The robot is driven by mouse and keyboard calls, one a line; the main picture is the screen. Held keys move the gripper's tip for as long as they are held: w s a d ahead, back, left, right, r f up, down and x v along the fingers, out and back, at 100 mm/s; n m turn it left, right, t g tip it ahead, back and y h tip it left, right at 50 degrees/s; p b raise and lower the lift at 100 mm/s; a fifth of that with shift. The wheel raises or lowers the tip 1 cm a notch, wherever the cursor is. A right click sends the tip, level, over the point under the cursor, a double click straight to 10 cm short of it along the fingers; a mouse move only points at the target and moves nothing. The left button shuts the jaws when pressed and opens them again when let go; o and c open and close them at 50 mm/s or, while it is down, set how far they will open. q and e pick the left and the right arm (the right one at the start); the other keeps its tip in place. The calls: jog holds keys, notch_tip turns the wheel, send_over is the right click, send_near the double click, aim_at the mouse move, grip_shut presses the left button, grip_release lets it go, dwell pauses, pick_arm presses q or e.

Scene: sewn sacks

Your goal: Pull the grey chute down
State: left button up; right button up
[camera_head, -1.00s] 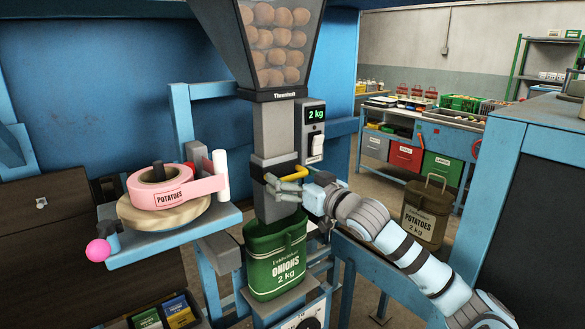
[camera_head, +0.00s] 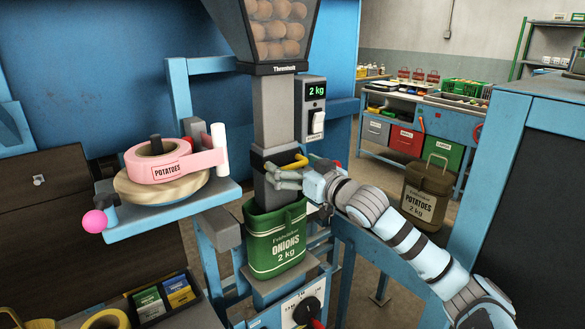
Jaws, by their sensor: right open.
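The grey chute (camera_head: 275,118) hangs upright below the hopper. Its lower sleeve has a dark collar and a yellow handle (camera_head: 296,162) on its right front. My right gripper (camera_head: 279,180) is at the collar just below the yellow handle, coming from the right. Its fingers are open and lie in front of the sleeve; whether they touch the handle is hard to tell. My left gripper is not in view.
A hopper (camera_head: 276,30) holds round brown produce above the chute. A scale display (camera_head: 314,92) and switch are beside it. A tray with pink potatoes tape (camera_head: 170,168) stands left. A brown potatoes sack (camera_head: 425,195) stands right, behind my right arm.

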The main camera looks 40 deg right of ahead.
notch_tip(320, 180, up, 10)
jog(key=shift+a+f, duration=0.1)
jog(key=shift+f, duration=0.15)
